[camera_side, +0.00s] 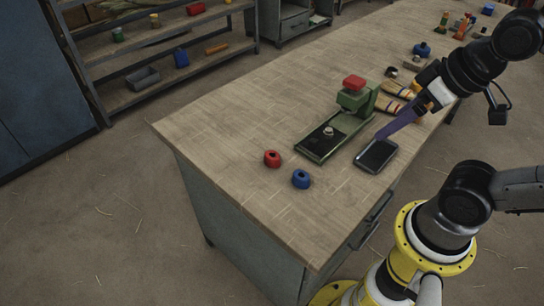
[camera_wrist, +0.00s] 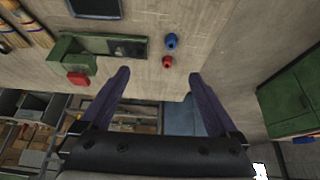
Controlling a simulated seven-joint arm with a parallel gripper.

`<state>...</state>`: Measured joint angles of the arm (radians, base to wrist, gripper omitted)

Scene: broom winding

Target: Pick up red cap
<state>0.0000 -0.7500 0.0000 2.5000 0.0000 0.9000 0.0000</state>
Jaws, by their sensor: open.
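A small round red cap (camera_side: 272,158) with a dark centre lies on the workbench, near its left end. It also shows in the wrist view (camera_wrist: 167,62), just beyond the space between my fingertips. A similar blue cap (camera_side: 301,179) lies close beside it, apart from it. My gripper (camera_side: 381,136) has purple fingers and hangs over the bench by the green press, right of the red cap. In the wrist view my gripper (camera_wrist: 159,73) has its fingers wide apart, with nothing between them.
A green press (camera_side: 321,141) with a red top block (camera_side: 354,82) stands right of the caps. A dark tray (camera_side: 376,156) lies in front of it. Brush heads (camera_side: 397,90) and other small items lie farther back. The bench left of the press is mostly bare.

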